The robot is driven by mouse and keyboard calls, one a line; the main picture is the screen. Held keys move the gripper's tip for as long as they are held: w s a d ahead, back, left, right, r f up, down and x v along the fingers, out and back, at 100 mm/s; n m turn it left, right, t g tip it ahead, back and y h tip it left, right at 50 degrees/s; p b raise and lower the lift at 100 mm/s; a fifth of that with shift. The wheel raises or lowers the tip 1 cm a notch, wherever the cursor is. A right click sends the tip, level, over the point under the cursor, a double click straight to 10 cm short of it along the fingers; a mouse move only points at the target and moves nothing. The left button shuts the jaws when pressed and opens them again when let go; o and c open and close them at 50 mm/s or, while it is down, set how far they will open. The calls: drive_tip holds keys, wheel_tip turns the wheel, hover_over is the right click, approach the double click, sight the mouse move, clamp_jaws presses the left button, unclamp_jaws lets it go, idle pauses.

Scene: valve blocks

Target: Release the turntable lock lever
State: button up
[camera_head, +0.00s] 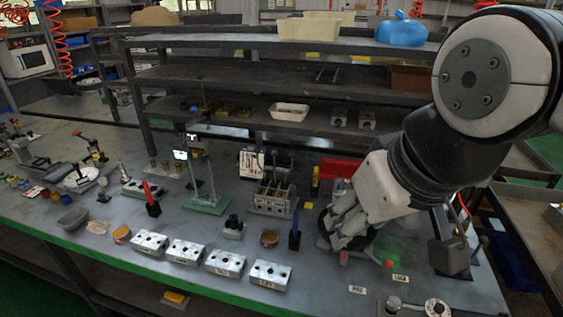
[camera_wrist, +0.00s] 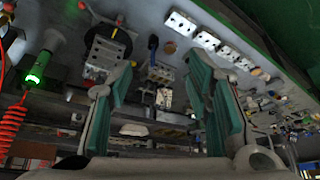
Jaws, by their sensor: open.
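A dark round disc, which looks like the turntable (camera_head: 349,243), shows partly behind my gripper (camera_head: 345,220) in the head view. In the wrist view the turntable (camera_wrist: 125,38) carries a grey metal block (camera_wrist: 103,50). A red-tipped handle (camera_head: 343,257) shows at the disc's front edge and may be the lock lever; a second red tip (camera_head: 388,264) is to its right. I cannot tell whether the lever is locked. My gripper (camera_wrist: 165,85) is open, its teal pads apart with nothing held between them. In the head view my gripper hides much of the disc; contact cannot be told.
A row of silver valve blocks (camera_head: 187,251) lies along the front edge. A blue upright piece (camera_head: 295,232) stands left of my gripper. A dark vise-like fixture (camera_head: 450,252) stands to the right. Shelves (camera_head: 250,78) rise behind the bench.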

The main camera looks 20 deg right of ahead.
drive_tip(key=shift+w, duration=0.15)
drive_tip(key=c, duration=0.4)
drive_tip(key=shift+w+d, duration=0.2)
drive_tip(key=shift+w, duration=0.1)
clamp_jaws()
drive_tip(key=w+d+f+m+g+y, duration=0.1)
drive_tip(key=w+d+f+m, duration=0.15)
drive_tip(key=w+d, duration=0.25)
drive_tip(key=w+d+f+m+g, duration=0.2)
drive_tip(key=w+d+m, duration=0.2)
drive_tip(key=w+d, duration=0.15)
drive_tip(key=w+d+f+m+g+y, duration=0.1)
drive_tip(key=w+d+f+m, duration=0.1)
drive_tip(key=w+d+m, duration=0.3)
drive_tip(key=s+d+f+m+g+y+b, duration=0.1)
drive_tip(key=d+f+m, duration=0.4)
drive_tip(key=d+f, duration=1.3)
drive_tip(key=shift+s+d+f+g, duration=0.3)
drive_tip(key=shift+d+f, duration=0.05)
drive_tip(key=shift+d, duration=0.75)
